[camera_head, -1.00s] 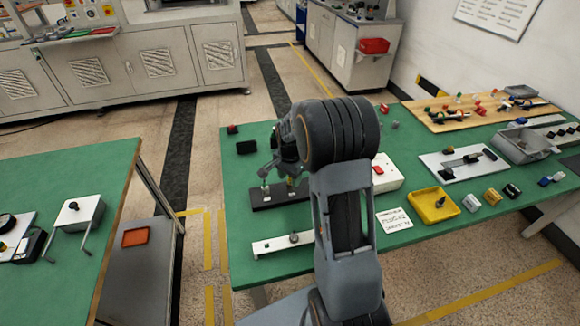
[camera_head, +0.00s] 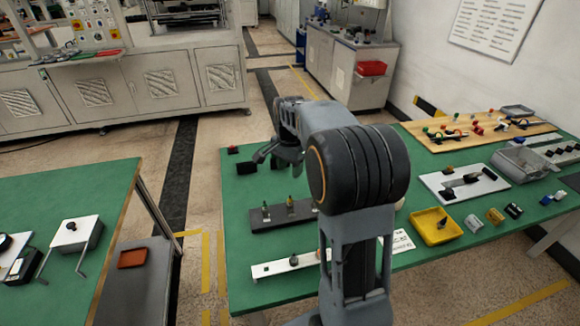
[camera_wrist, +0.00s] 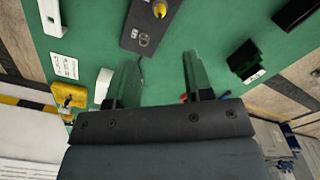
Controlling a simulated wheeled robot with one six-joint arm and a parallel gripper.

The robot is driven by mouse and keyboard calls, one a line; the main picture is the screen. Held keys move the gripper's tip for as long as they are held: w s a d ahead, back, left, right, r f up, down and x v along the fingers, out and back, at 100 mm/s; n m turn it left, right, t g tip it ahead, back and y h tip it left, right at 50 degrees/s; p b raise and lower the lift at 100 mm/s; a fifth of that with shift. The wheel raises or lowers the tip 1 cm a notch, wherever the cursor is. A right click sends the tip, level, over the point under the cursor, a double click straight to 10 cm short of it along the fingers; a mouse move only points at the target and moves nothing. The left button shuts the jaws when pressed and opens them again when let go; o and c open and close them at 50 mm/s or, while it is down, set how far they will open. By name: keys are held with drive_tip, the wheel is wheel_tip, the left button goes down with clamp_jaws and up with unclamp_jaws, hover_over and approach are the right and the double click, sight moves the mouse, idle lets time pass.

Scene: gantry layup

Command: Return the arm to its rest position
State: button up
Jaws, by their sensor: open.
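My gripper (camera_head: 268,155) is above the left part of the green table (camera_head: 240,299) in the head view, raised clear of the black bar fixture (camera_head: 270,219). In the wrist view its two fingers (camera_wrist: 158,80) stand apart with only green tabletop between them, so it is open and empty. My arm's large dark joint covers the middle of the table in the head view. The black bar with a yellow-tipped piece also shows at the top of the wrist view (camera_wrist: 140,38).
A white bar (camera_head: 284,266) lies near the front edge. A yellow tray (camera_head: 428,234), a white board (camera_head: 440,182) and a wooden board (camera_head: 470,133) with several small parts lie to the right. A black block (camera_head: 246,168) sits at the far left. A second green table (camera_head: 100,178) stands left across an aisle.

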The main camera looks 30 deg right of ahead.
idle(0.4)
drive_tip(key=s+a+n+t, duration=0.1)
drive_tip(key=s+a+n, duration=0.4)
drive_tip(key=s, duration=0.4)
drive_tip(key=s+a+n+t, duration=0.2)
drive_tip(key=s+a+n, duration=0.3)
drive_tip(key=s+n, duration=0.3)
drive_tip(key=shift+s+r+t, duration=0.3)
drive_tip(key=shift+s+r, duration=0.05)
drive_tip(key=shift+s, duration=0.5)
